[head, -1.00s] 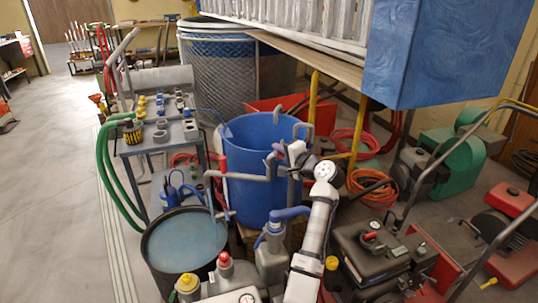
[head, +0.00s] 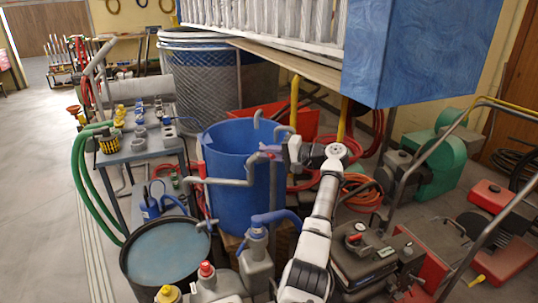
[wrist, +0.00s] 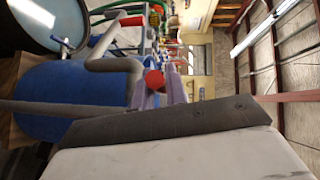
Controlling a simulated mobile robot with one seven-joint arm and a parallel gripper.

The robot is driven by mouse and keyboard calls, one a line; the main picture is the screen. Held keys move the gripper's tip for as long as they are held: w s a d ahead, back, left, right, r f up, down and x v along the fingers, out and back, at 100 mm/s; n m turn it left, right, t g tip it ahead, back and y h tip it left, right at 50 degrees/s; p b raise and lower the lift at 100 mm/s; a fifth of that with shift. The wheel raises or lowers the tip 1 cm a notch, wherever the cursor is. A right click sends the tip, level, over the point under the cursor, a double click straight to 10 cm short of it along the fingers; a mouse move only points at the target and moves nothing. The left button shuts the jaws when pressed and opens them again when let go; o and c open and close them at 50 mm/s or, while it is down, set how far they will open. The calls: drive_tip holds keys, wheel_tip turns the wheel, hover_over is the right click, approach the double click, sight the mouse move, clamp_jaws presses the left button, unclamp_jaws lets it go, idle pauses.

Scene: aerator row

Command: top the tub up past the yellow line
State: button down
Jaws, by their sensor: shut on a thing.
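A black round tub (head: 128,262) at the lower left holds blue-grey water (head: 165,250); the tub also shows in the wrist view (wrist: 88,45). I see no yellow line on it. A grey pipe (head: 230,182) runs across the front of a large blue barrel (head: 222,205) and bends down at the tub's rim. My gripper (head: 270,150), with purple fingers, is at the pipe's right end. In the wrist view its fingers (wrist: 176,85) are shut on a red-ended handle (wrist: 154,80). I cannot tell whether water is flowing.
A grey cart (head: 150,148) with fittings and green hoses (head: 82,180) stands left of the barrel. Containers with red and yellow caps (head: 207,270) stand in front. A black machine (head: 360,255) is right of my arm. A blue box (head: 410,55) overhangs the upper right. Floor is clear at left.

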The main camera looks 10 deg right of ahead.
idle(0.3)
drive_tip(key=c, duration=1.4)
unclamp_jaws()
drive_tip(key=b+v, duration=0.2)
drive_tip(key=v, duration=1.1)
drive_tip(key=shift+d, duration=0.35)
drive_tip(key=shift+s, duration=0.1)
